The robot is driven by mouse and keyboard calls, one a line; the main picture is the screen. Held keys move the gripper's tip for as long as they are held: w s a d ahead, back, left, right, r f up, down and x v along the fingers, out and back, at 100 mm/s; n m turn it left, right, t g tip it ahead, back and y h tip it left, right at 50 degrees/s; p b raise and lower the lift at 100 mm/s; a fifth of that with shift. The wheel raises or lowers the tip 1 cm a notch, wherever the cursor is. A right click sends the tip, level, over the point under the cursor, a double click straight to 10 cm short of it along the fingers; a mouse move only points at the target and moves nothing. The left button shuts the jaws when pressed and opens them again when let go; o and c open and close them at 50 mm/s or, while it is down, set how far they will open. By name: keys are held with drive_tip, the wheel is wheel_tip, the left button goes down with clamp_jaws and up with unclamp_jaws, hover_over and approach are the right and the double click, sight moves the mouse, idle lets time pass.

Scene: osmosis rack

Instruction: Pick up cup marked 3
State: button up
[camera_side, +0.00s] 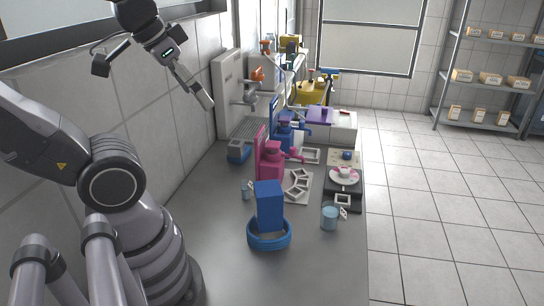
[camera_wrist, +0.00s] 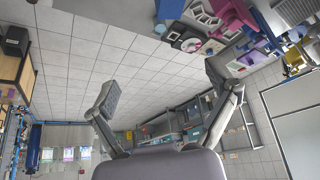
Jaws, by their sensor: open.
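I cannot read a 3 on any cup. My gripper (camera_side: 152,82) is high above the counter near the left wall, open and empty, well apart from all the cups. In the wrist view its two fingers (camera_wrist: 162,88) are spread wide with nothing between them.
A blue block in a round blue holder (camera_side: 268,232) stands at the counter front. The pink apparatus (camera_side: 270,165), a blue one (camera_side: 285,132) and a purple-topped unit (camera_side: 320,116) line the counter behind. A shelf with boxes (camera_side: 490,78) stands at far right. The front counter is mostly clear.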

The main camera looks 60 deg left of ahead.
drive_tip(key=w+d+f+n+t+h, duration=0.1)
drive_tip(key=w+d+f, duration=0.25)
drive_tip(key=w, duration=0.25)
drive_tip(key=w+d+f+n, duration=0.1)
drive_tip(key=w+d+f, duration=0.25)
drive_tip(key=w, duration=0.35)
drive_tip(key=w+d+f+n+t+h, duration=0.1)
drive_tip(key=w+d+f+n, duration=0.1)
drive_tip(key=w+f, duration=0.35)
drive_tip(key=t+y, duration=0.5)
drive_tip(key=y, duration=0.2)
approach(335, 205)
drive_tip(key=x, duration=0.8)
drive_tip(key=c, duration=1.3)
